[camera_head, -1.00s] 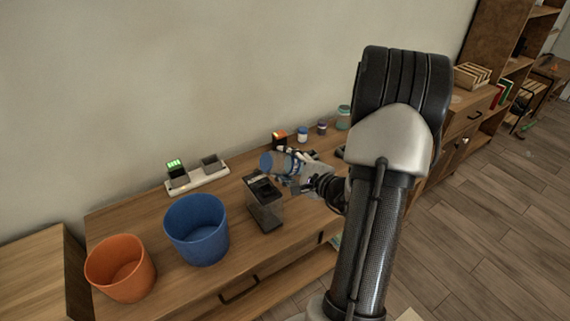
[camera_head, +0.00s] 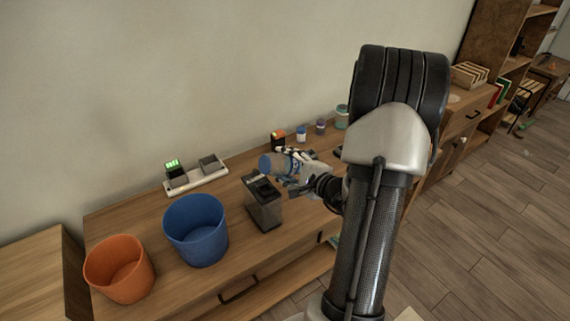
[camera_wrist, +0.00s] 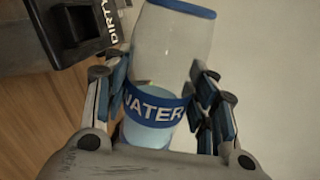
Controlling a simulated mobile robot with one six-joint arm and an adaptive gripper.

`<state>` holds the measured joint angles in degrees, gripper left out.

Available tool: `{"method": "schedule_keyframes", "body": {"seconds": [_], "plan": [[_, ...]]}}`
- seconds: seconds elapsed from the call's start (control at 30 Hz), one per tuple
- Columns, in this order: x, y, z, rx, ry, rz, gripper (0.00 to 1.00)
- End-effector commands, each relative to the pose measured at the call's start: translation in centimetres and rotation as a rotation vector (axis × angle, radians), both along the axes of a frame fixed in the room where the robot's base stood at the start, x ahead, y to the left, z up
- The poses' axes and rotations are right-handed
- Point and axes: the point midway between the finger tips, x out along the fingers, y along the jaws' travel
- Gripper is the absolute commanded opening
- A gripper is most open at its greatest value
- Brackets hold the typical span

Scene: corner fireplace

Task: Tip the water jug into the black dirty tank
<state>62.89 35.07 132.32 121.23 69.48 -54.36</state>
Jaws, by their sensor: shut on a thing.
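The water jug (camera_wrist: 172,45) is a clear vessel with a blue rim and a blue band reading "WATER". Pale blue liquid shows in its lower part in the wrist view. My gripper (camera_wrist: 165,100) is shut around the jug at the band. In the head view my gripper (camera_head: 290,168) holds the jug (camera_head: 268,163) tilted, its rim end toward the left, above the counter. The black dirty tank (camera_head: 263,202) stands on the counter just below and left of the jug. In the wrist view the tank (camera_wrist: 68,38), lettered "DIRTY", is at the upper left, beside the jug's rim.
A blue bucket (camera_head: 196,232) and an orange bucket (camera_head: 119,270) stand left of the tank. A charger (camera_head: 197,176) with a green-lit block lies behind, near the wall. Small jars (camera_head: 301,133) stand at the back right. Counter (camera_head: 243,256) before the tank is bare.

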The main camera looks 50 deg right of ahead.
Motion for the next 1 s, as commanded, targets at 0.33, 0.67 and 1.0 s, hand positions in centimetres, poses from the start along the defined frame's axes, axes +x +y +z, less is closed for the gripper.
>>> {"method": "schedule_keyframes", "body": {"seconds": [0.33, 0.67, 1.0], "plan": [[-0.01, -0.12, -0.05, -0.043, 0.009, 0.001, 0.22], [-0.04, -0.29, -0.24, -0.114, 0.026, 0.001, 0.22], [-0.05, -0.3, -0.31, -0.132, 0.03, 0.0, 0.22]]}}
